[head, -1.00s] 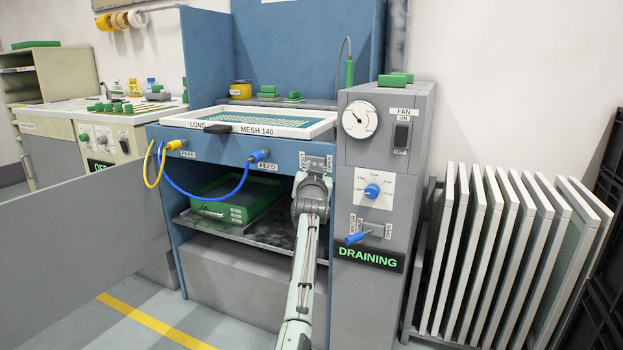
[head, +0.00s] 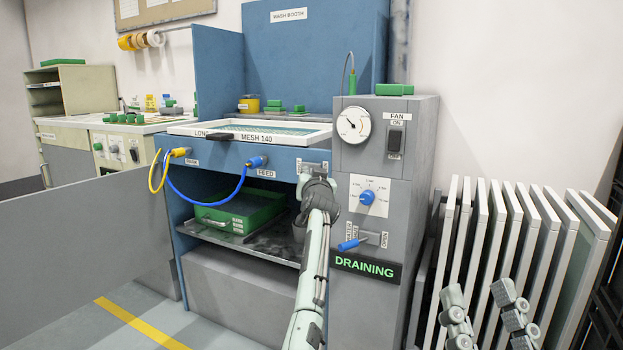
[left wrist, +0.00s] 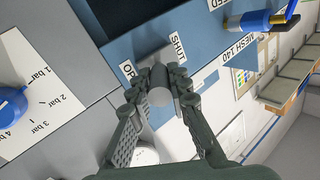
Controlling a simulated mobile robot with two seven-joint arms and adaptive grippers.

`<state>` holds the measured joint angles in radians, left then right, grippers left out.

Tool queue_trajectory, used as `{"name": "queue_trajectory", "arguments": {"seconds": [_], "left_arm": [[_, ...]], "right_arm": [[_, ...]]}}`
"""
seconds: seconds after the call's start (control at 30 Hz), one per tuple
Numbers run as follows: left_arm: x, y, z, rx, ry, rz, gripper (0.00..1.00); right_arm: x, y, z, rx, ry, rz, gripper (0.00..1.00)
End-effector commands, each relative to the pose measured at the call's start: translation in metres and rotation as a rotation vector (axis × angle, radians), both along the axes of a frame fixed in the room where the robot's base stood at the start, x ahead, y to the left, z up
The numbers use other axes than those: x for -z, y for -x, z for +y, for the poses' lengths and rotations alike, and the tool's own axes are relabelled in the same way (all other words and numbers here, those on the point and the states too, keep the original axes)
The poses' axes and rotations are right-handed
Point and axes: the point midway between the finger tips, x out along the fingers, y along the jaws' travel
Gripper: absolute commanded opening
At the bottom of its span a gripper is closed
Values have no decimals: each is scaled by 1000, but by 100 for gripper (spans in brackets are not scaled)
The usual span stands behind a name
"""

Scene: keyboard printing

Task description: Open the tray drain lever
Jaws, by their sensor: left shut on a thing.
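The drain lever is a grey round-ended handle (left wrist: 160,94) on the blue booth front, with a SHUT label (left wrist: 178,48) and a partly hidden OPEN label (left wrist: 128,72) beside it. My left gripper (left wrist: 160,82) is shut on the handle. In the head view my left gripper (head: 318,185) covers the lever under its plate (head: 312,166), so its exact angle cannot be told. My right gripper (head: 478,292) is at the lower right, fingers apart and empty, in front of the rack of screens. A black sign (head: 365,269) reads DRAINING in green.
A blue-handled lever (head: 352,244) and a blue pressure knob (head: 367,197) sit on the grey cabinet to the right. Yellow and blue hoses (head: 205,199) hang at the left. A green tray (head: 240,210) stands on the shelf below. White screens (head: 462,250) stand at right.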

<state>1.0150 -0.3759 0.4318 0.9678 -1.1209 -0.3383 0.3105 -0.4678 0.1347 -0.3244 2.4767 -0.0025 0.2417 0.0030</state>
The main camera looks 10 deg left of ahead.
Motion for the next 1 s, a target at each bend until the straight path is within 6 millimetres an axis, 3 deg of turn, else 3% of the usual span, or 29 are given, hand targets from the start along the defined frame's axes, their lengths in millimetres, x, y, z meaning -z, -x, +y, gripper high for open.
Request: {"name": "queue_trajectory", "arguments": {"seconds": [0.37,0.4,0.57,1.0], "left_arm": [[0,0,-1,0,0,1,0],[0,0,-1,0,0,1,19],[0,0,-1,0,0,1,39],[1,7,-3,-1,0,1,39]], "right_arm": [[-1,0,-1,1,-2,-7,40],[-1,0,0,1,-2,-7,40],[-1,0,-1,1,-1,-6,40],[0,0,0,0,-2,-5,40]]}}
